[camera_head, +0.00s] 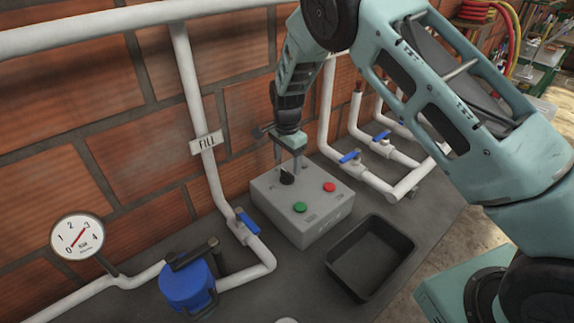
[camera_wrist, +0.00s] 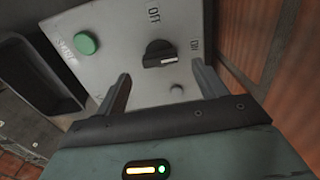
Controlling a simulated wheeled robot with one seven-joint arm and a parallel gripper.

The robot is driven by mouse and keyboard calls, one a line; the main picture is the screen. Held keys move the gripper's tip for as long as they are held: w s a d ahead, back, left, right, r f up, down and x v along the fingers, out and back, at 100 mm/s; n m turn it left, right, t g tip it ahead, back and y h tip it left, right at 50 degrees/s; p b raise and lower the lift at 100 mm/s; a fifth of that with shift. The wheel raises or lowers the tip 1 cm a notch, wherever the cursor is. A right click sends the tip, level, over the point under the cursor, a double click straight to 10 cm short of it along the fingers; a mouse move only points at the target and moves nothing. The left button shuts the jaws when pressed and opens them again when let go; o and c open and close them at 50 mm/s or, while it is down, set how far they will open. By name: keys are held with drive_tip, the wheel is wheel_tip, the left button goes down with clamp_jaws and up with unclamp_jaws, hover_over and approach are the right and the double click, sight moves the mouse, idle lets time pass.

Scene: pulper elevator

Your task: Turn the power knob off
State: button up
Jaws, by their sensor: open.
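The power knob (camera_wrist: 158,54) is black and sits on top of a grey control box (camera_head: 272,210). In the wrist view its white mark lies toward the right, away from the "OFF" label above it; a label at the right is hard to read. The knob also shows in the head view (camera_head: 287,177), under my gripper. My gripper (camera_head: 288,163) points down at the box. In the wrist view, my gripper (camera_wrist: 163,82) is open and empty, with its fingertips to either side of the knob's near side, apart from it.
A green button (camera_head: 300,207) and a red button (camera_head: 329,187) are on the box. A black tray (camera_head: 370,257) stands right of it. White pipes with blue valve handles (camera_head: 248,222) run beside it, before a brick wall (camera_head: 110,95). A gauge (camera_head: 77,236) is at left.

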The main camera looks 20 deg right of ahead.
sight(287, 172)
drive_tip(key=shift+f+p, duration=0.45)
drive_tip(key=shift+f, duration=1.65)
drive_tip(key=shift+c, duration=0.3)
drive_tip(key=c, duration=0.9)
